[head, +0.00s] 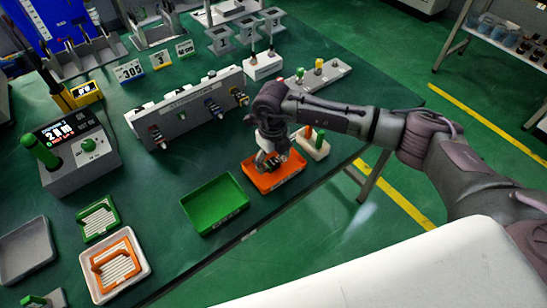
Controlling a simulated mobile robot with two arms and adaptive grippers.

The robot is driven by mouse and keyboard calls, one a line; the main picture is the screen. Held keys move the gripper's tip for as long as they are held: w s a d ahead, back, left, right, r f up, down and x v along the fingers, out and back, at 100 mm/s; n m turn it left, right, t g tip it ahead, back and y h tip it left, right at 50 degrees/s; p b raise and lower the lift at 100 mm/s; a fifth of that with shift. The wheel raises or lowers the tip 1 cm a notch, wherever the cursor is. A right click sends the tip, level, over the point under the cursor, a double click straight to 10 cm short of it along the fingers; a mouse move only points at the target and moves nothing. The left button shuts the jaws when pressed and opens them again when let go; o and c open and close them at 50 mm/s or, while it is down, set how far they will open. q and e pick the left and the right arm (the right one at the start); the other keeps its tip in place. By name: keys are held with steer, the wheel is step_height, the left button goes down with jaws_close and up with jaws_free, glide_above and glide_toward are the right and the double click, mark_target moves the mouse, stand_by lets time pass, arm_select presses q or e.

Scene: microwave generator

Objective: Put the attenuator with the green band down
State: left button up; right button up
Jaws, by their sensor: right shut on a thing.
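My right gripper (268,160) reaches in from the right and points down over the orange tray (290,178). Its fingers are shut on a small part, taken to be the attenuator, low over or in the tray. The part is mostly hidden by the fingers, and its green band cannot be made out. I cannot tell whether it touches the tray floor. My left gripper is not in view.
An empty green tray (214,204) lies left of the orange one. A small holder (313,145) with coloured pegs is close on its right. Behind stands a long grey panel (188,108) with connectors. A display box (78,150) stands left.

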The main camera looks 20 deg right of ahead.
mark_target(273, 160)
steer(key=shift+f+b, duration=0.4)
steer(key=shift+f, duration=0.1)
steer(key=o, duration=1.1)
steer(key=shift+r, duration=0.15)
steer(key=shift+r+p, duration=0.3)
steer(key=shift+p, duration=0.1)
step_height(273, 160, up, 12)
steer(key=b, duration=0.2)
steer(key=shift+r, duration=0.1)
